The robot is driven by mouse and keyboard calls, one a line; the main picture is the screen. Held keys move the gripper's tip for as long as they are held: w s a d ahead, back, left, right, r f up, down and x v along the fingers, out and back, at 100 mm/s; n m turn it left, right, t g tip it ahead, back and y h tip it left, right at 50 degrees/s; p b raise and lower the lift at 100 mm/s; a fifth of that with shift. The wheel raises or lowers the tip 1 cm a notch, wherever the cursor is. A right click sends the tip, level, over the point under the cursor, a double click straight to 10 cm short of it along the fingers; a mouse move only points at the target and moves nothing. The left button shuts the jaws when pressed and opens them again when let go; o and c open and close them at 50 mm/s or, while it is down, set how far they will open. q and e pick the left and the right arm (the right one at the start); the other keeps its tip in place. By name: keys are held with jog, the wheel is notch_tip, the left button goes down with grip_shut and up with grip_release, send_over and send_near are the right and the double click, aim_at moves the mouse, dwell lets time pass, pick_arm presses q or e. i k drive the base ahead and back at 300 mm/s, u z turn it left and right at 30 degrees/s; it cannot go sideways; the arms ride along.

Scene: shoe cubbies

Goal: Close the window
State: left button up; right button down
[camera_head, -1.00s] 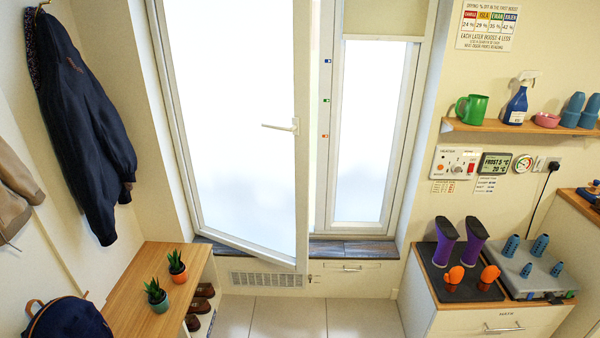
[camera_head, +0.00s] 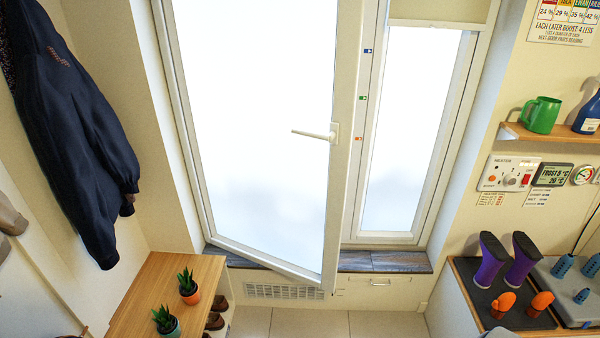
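The window (camera_head: 256,135) is a tall white-framed hinged sash with frosted bright glass. It stands ajar, its right edge swung out toward me in front of the frame. A white lever handle (camera_head: 316,134) sticks out to the left from the sash's right stile. A narrower glazed panel (camera_head: 408,130) stands to its right behind the sash edge. Blue, green and orange marks run down the frame post between them. Neither of my grippers shows in the head view.
A wooden bench (camera_head: 150,285) with two potted plants (camera_head: 188,287) stands at the lower left, with shoes under it. A dark coat (camera_head: 72,135) hangs at left. A boot-drying unit (camera_head: 500,290) stands at lower right. Tiled floor (camera_head: 310,323) lies clear below the window.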

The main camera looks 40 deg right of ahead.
aim_at(241, 75)
jog(key=z, duration=0.25)
jog(key=i, duration=0.85)
jog(key=z, duration=0.45)
